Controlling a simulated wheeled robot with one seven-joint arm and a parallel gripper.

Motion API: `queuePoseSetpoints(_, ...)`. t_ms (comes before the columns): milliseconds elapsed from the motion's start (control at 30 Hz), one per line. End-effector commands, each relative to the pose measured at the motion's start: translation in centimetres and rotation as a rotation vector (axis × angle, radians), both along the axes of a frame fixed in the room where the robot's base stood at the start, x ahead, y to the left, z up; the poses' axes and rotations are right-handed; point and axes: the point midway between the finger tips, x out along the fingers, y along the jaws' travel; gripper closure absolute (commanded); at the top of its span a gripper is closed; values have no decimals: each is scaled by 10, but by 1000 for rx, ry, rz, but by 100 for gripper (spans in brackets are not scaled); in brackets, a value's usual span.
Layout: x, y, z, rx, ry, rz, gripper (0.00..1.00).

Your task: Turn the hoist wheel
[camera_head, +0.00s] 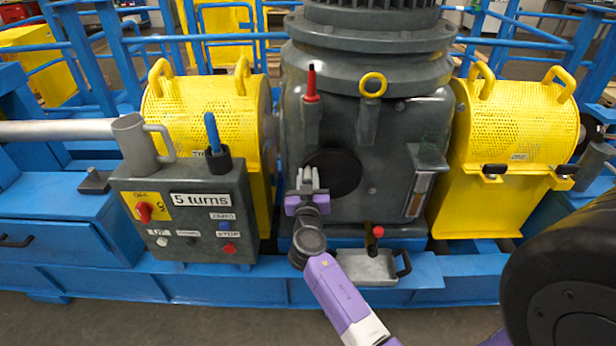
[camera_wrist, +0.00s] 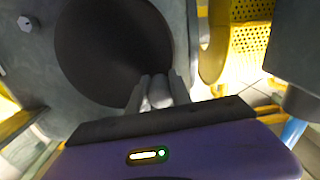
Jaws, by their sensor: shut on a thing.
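The hoist wheel (camera_head: 335,172) is a dark, flat, round disc on the front of the grey-green gearbox housing. In the wrist view the wheel (camera_wrist: 105,45) fills the upper left. My gripper (camera_head: 307,180) is in front of the wheel's left part in the head view. In the wrist view my gripper (camera_wrist: 160,90) is shut on a small rounded grey handle (camera_wrist: 160,92) by the wheel's lower right edge. The fingers hide most of the handle. How it joins the wheel cannot be seen.
A control box (camera_head: 185,215) with a "5 turns" label stands left, with a grey mug (camera_head: 137,143) on top. Yellow mesh guards (camera_head: 505,120) flank the housing. A grey tray (camera_head: 368,265) sits below the wheel, right of my forearm. A red-capped fitting (camera_head: 311,95) is above the gripper.

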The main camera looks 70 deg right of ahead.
Motion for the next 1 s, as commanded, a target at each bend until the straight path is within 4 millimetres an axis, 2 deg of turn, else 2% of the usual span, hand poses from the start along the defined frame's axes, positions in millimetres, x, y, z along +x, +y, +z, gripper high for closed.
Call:
queuePoseSetpoints(233,-1,0,-1,15,-42,1,100)
queuePoseSetpoints(633,-13,-5,15,117,-288,1,100)
queuePoseSetpoints(1000,-15,-6,21,136,-323,0,100)
